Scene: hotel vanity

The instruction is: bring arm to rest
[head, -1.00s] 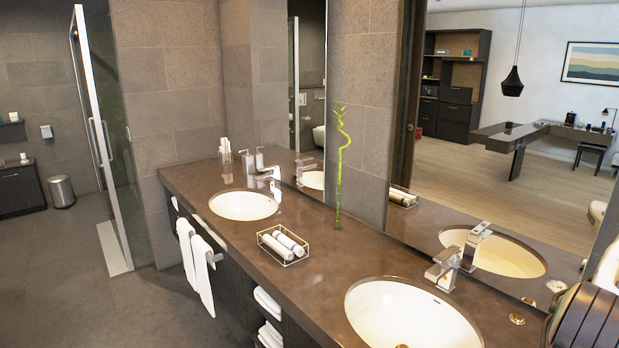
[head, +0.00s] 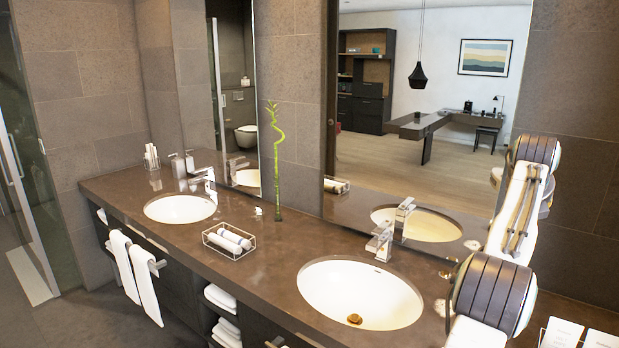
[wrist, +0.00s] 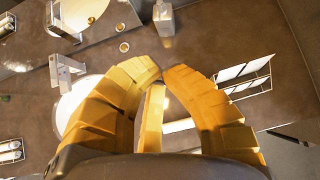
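My arm (head: 520,215) stands at the right of the head view, bent above the right end of the vanity counter. My gripper (wrist: 163,72) shows only in the wrist view. Its yellow fingers curve together and their tips are nearly touching. I see nothing clearly held between them. They are above the brown counter (wrist: 130,62), between a sink (wrist: 88,98) on the left and a wire rack with white items (wrist: 236,78) on the right. In the head view the gripper is hidden or out of frame.
The counter (head: 285,257) holds two sinks, a wire basket of rolled towels (head: 210,241), a bamboo stalk (head: 277,165) and faucets. A pale dispenser-like item (wrist: 163,18) stands near the fingertips in the wrist view. White cards (head: 560,334) stand at bottom right. Floor is clear at left.

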